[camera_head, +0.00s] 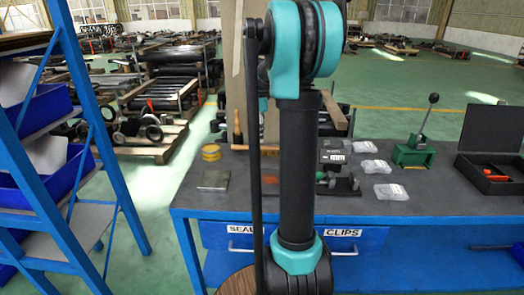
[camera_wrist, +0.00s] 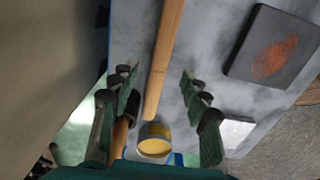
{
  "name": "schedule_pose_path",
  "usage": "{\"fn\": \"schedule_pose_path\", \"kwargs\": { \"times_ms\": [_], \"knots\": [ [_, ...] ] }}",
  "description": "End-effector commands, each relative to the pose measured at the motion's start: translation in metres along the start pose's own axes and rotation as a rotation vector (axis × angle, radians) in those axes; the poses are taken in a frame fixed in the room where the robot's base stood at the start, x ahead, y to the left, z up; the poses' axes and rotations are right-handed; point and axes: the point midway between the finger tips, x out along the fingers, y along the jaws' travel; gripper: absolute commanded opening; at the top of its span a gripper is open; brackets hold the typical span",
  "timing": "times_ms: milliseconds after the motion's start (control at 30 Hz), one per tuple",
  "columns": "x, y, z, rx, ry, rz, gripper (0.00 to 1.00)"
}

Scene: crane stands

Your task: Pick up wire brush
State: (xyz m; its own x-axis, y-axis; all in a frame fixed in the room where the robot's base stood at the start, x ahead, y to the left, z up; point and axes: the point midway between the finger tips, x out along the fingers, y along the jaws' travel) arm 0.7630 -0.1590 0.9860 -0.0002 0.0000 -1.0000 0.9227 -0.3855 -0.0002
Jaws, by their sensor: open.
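My gripper (camera_wrist: 158,88) shows in the wrist view with its two green fingers spread apart over the grey bench top. A long wooden handle (camera_wrist: 165,60) runs down between the fingers, with clear space on both sides. A second, shorter wooden handle (camera_wrist: 119,136) lies close by the left finger; I cannot tell whether they touch. No bristles show, so I cannot tell which handle is the wire brush's. In the head view a wooden handle (camera_head: 237,128) stands out behind my arm, which hides my gripper and part of the bench there.
A yellow tin (camera_wrist: 153,141) lies near the handles and also shows in the head view (camera_head: 211,152). A dark plate with an orange mark (camera_wrist: 272,45) is to the right. The bench (camera_head: 420,190) holds clear boxes (camera_head: 390,192) and a green lever tool (camera_head: 414,152). A blue rack (camera_head: 85,100) stands left.

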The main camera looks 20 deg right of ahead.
Motion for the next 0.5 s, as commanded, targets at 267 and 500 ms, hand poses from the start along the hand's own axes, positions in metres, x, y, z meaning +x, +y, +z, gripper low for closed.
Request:
{"fn": "schedule_pose_path", "kwargs": {
  "times_ms": [267, 500],
  "knots": [
    [0.020, 0.000, 0.001, 0.001, 0.000, 0.000, 0.47],
    [0.053, 0.001, 0.005, 0.001, 0.000, 0.000, 0.47]
  ]
}}
